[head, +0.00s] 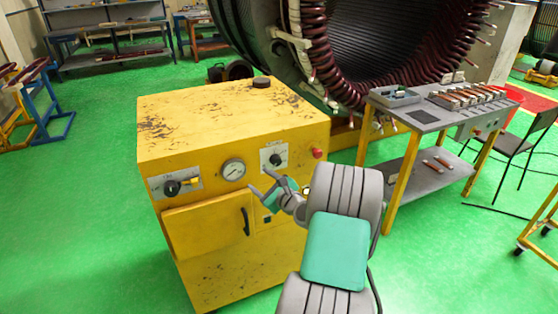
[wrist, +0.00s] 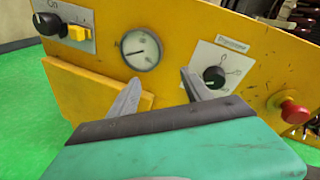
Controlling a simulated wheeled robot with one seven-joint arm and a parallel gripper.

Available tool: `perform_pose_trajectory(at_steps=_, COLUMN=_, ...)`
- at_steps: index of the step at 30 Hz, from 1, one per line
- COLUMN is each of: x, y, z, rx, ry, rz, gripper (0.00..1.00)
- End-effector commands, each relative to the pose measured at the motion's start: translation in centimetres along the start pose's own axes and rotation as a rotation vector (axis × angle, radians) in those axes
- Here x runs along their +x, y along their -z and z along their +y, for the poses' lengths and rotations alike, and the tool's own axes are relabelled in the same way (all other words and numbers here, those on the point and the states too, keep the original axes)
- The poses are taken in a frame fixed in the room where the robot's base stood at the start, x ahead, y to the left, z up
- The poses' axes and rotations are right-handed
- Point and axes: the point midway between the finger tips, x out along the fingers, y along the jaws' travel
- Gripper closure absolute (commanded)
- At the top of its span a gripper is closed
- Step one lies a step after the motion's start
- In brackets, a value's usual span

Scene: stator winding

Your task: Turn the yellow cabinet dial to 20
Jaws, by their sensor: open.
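The yellow cabinet (head: 235,120) stands in front of me, its panel facing my arm. Its dial, a black knob (head: 275,160) on a white plate, is at the panel's upper right; the knob also shows in the wrist view (wrist: 214,77). The plate's marks are too small to read. My gripper (head: 267,180) is open and empty, just in front of the panel and a little below the dial. In the wrist view its two fingers (wrist: 160,85) are spread, the right finger reaching near the knob's lower left. I cannot tell whether it touches.
A round gauge (head: 233,170) sits left of the dial, and a black switch (head: 172,187) is farther left. A red button (head: 317,153) is close on the right. A door handle (head: 245,221) sticks out below. A grey worktable (head: 425,120) stands right.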

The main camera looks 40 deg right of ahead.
Motion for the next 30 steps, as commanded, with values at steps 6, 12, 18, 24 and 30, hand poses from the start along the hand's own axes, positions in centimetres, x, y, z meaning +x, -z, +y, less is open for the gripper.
perform_pose_trajectory(at_steps=6, x=-3.4, y=4.5, z=-7.4, rx=0.423, ry=0.247, rz=-0.102, gripper=0.43)
perform_pose_trajectory(at_steps=12, x=-0.2, y=4.2, z=-8.3, rx=0.427, ry=0.246, rz=-0.105, gripper=0.43)
perform_pose_trajectory(at_steps=18, x=3.0, y=4.1, z=-9.2, rx=0.425, ry=0.248, rz=-0.104, gripper=0.43)
perform_pose_trajectory(at_steps=24, x=3.8, y=4.2, z=-9.4, rx=0.425, ry=0.250, rz=-0.103, gripper=0.43)
perform_pose_trajectory(at_steps=30, x=3.8, y=4.2, z=-9.4, rx=0.424, ry=0.249, rz=-0.103, gripper=0.48)
